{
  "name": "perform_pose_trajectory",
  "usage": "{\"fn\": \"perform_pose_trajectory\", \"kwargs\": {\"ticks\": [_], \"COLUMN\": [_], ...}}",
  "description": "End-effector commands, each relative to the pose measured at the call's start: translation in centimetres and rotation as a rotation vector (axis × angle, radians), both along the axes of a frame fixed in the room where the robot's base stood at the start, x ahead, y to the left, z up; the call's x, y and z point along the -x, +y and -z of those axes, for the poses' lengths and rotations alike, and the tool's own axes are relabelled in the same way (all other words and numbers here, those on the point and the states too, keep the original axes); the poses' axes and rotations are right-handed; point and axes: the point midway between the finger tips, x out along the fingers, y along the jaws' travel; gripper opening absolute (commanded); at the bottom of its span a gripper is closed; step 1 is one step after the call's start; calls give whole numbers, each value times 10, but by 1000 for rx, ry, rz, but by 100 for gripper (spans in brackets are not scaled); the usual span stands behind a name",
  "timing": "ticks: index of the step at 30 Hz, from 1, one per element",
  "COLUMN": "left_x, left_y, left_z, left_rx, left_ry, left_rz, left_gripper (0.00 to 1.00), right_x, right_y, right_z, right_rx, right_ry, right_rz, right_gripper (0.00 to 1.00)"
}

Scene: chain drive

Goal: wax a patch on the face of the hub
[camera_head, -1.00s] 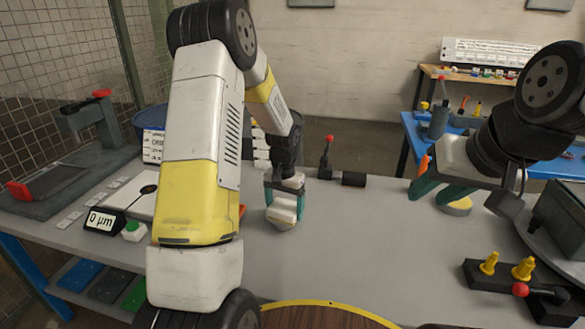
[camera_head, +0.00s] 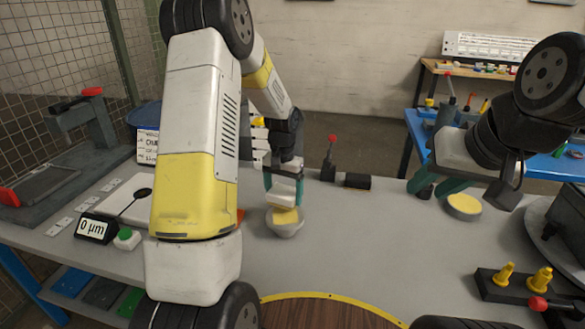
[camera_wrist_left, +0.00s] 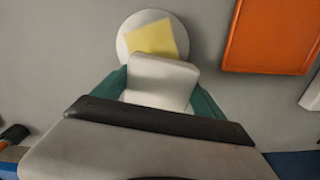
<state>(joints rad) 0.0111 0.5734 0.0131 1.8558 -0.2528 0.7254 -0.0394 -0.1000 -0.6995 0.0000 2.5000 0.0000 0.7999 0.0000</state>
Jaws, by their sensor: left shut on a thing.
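My left gripper (camera_head: 284,190) is shut on a white block (camera_head: 285,188), which also shows between its teal fingers in the left wrist view (camera_wrist_left: 160,82). Just below it on the grey table is a pale round dish-like piece (camera_head: 284,228) with a yellow square patch (camera_wrist_left: 152,40) on it. I cannot tell whether the block touches the patch. My right gripper (camera_head: 437,191) is open and empty. Beside its fingers stands a round grey tin with a yellow top (camera_head: 464,205). I cannot tell for certain which piece is the hub.
A gauge reading 0 µm (camera_head: 93,228) and a green button (camera_head: 126,238) stand at the left. An orange tray (camera_wrist_left: 270,35) lies near the left gripper. A fixture with yellow pegs (camera_head: 520,285) and a dark machine (camera_head: 565,215) stand at the right.

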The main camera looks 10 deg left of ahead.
Motion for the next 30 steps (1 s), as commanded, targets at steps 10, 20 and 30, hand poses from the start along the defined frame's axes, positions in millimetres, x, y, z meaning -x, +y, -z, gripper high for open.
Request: {"fn": "perform_pose_trajectory", "kwargs": {"ticks": [10, 20, 30], "left_x": [2, 6, 6], "left_y": [-4, -6, -6], "left_z": [-31, -57, -58], "left_rx": [0, 1, 1], "left_ry": [-2, -1, 1], "left_rz": [0, -1, -1], "left_gripper": [38, 38, 38], "right_x": [0, 0, 0], "right_y": [0, 0, 0], "right_z": [0, 0, 0], "right_rx": [0, 0, 0], "right_ry": [0, 0, 0], "right_rz": [0, 0, 0], "right_gripper": [36, 36, 36]}}
